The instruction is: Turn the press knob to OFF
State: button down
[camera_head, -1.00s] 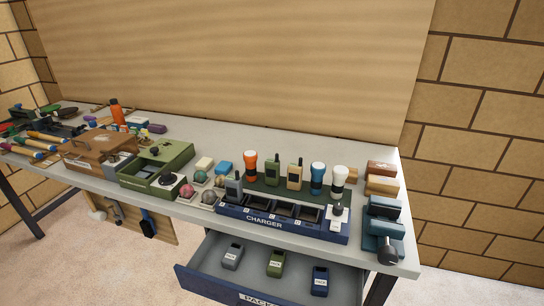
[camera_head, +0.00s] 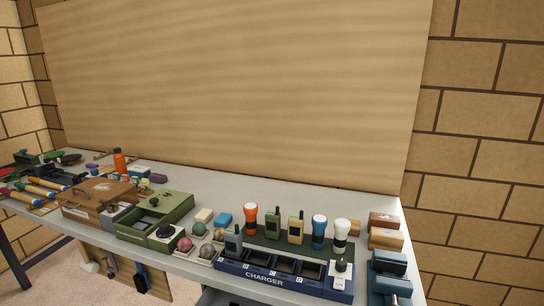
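No knob is legibly marked as the press knob, and no OFF mark can be read. A black knob on a white plate (camera_head: 341,268) sits at the right end of the blue charger (camera_head: 232,267). The pointing direction of either knob is too small to tell. A blue vise-like device (camera_head: 389,264) stands at the table's right end, cut by the lower edge. My gripper is not in view.
Radios and torches stand in a row behind the charger, including an orange torch (camera_head: 251,219). Several balls (camera_head: 199,229) lie left of it. A brown case (camera_head: 97,199) and coloured-handled tools are further left.

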aim_at(94, 172)
jog(key=u, duration=1.25)
jog(key=i+j, duration=0.3)
jog(key=j, duration=0.15)
jog(key=i+j, duration=0.35)
jog(key=i+j+z, duration=0.1)
jog(key=i+j, duration=0.2)
jog(key=j, duration=0.2)
jog(key=i+j, duration=0.3)
jog(key=j, duration=0.15)
jog(key=i+j, duration=0.3)
jog(key=j, duration=0.15)
